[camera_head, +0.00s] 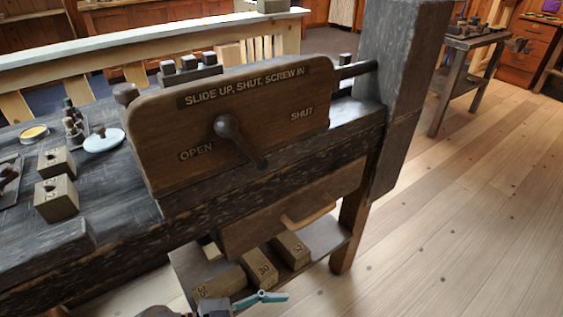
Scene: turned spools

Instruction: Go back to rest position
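A brown wooden board (290,122) stands on the bench, lettered "SLIDE UP, SHUT, SCREW IN", with "OPEN" at lower left and "SHUT" at right. A dark lever (240,143) with a round hub is on its face, and its arm slants down to the right, between the two words.
The dark bench (110,185) carries numbered wooden blocks (56,199), a white round dish (104,141) and a yellow-topped tin (34,133). A thick post (400,70) rises at its right end. Blocks (290,250) and a teal-handled item (262,299) are below. Open floor (470,210) lies right.

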